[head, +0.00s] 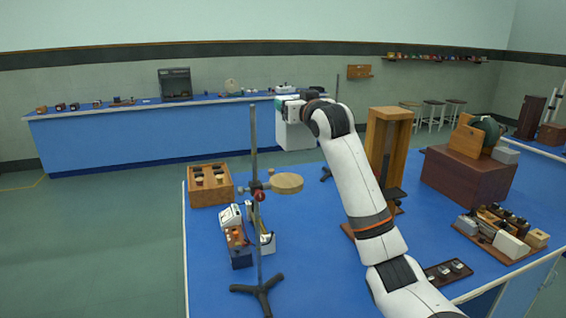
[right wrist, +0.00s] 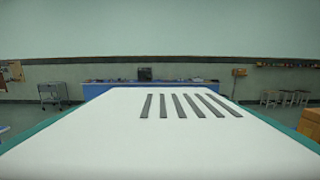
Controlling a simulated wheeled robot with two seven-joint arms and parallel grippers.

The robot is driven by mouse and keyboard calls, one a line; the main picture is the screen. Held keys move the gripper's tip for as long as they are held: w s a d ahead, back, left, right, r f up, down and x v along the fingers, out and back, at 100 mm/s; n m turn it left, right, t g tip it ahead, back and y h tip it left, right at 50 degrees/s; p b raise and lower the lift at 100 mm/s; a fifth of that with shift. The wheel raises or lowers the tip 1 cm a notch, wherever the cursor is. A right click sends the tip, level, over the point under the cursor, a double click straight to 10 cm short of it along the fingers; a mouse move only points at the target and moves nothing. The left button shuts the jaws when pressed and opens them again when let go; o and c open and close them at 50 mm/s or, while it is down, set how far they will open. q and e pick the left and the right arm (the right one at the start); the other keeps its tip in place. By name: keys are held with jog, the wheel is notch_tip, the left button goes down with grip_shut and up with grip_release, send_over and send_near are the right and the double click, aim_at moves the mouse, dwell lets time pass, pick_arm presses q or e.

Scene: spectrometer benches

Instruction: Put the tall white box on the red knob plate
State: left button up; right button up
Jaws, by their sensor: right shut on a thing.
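The tall white box (head: 297,137) hangs upright from my right gripper (head: 291,110), which is shut on its upper part. In the right wrist view the box's white face (right wrist: 90,135) fills the lower half, with several dark slots. The box is in the air, with the far blue bench behind it. The round wooden plate (head: 287,183) is held on a metal stand (head: 254,145) by a clamp with a red knob (head: 259,196). In the head view the box is above the plate; nothing lies on the plate. My left gripper is not in view.
A wooden box with an open top (head: 211,186) and small white and dark devices (head: 235,241) stand left of the stand. A tall wooden frame (head: 388,150) stands right, partly behind my right arm. A brown chest (head: 466,180) stands farther right. The stand's rod rises beside the plate.

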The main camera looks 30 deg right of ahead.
aim_at(302, 141)
jog(key=f, duration=0.1)
jog(key=s+f, duration=0.1)
jog(key=s+f+p, duration=0.1)
jog(key=shift+s+a+f, duration=0.25)
jog(key=f, duration=0.1)
jog(key=w+f, duration=0.1)
jog(key=shift+f+p, duration=0.35)
jog(key=shift+f, duration=0.9)
jog(key=shift+s+f, duration=0.1)
jog(key=shift+s, duration=0.05)
jog(key=o, duration=1.3)
jog(key=shift+f, duration=0.15)
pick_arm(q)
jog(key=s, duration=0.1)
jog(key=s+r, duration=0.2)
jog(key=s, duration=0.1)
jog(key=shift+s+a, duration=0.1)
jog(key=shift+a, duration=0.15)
pick_arm(e)
jog(key=shift+s, duration=0.1)
